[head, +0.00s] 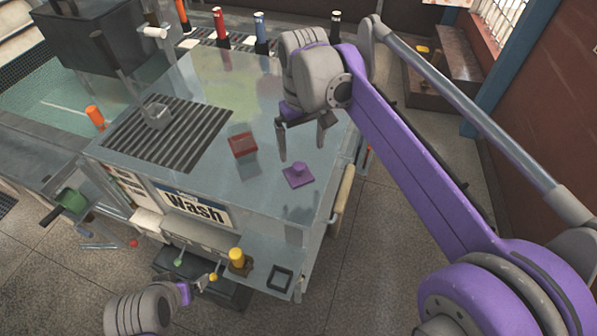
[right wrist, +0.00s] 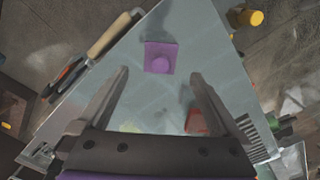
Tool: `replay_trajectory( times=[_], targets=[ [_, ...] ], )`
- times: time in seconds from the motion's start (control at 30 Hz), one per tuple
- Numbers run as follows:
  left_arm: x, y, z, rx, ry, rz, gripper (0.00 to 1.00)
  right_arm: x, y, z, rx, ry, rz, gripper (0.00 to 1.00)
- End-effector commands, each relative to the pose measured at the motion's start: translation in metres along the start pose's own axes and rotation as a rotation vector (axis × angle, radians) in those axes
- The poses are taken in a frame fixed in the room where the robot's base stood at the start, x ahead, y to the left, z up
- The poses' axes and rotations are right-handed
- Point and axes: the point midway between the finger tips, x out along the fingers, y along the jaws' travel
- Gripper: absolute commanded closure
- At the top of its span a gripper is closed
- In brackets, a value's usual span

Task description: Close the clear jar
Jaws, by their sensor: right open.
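A small clear jar (head: 156,116) stands on the dark slatted grate at the left of the metal counter, with no lid visible on it. A purple square lid with a round knob (head: 298,175) lies flat on the counter to the right. It also shows in the right wrist view (right wrist: 160,58), just beyond the gap between the fingertips. My right gripper (head: 301,148) is open and empty above the counter, fingers pointing down, near the purple lid but apart from it. My left gripper (head: 198,286) is low at the front; its fingers are too small to read.
A red square piece (head: 242,145) lies between the grate (head: 185,140) and the purple lid. Colored bottles (head: 260,32) line the back edge. A yellow-topped item (head: 238,258) and a dark square frame (head: 281,279) sit on the lower front shelf.

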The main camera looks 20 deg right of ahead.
Motion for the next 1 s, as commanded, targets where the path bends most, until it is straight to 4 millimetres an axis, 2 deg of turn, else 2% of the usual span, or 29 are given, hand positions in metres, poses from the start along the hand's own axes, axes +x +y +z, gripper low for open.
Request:
replay_trajectory(
  times=[0.03,0.2,0.33,0.67,1.0],
  targets=[
    [0.001,0.0,0.002,0.0,-0.001,0.0,0.0,0.01,0.0,0.0,0.0,-0.001,0.0,0.0],
    [0.003,0.0,0.004,0.0,-0.003,0.0,0.0,0.036,0.0,0.0,0.0,0.0,0.0,0.0],
    [0.004,0.0,0.004,0.0,-0.003,0.0,0.0,0.044,0.0,0.0,0.0,0.0,0.0,0.0],
    [0.003,0.0,0.004,0.0,-0.003,0.0,0.0,0.047,0.0,0.0,0.0,0.0,0.0,0.0],
    [0.003,0.0,0.004,0.0,-0.003,0.0,0.0,0.091,-0.002,0.001,0.0,0.0,0.0,0.0]
  ],
)
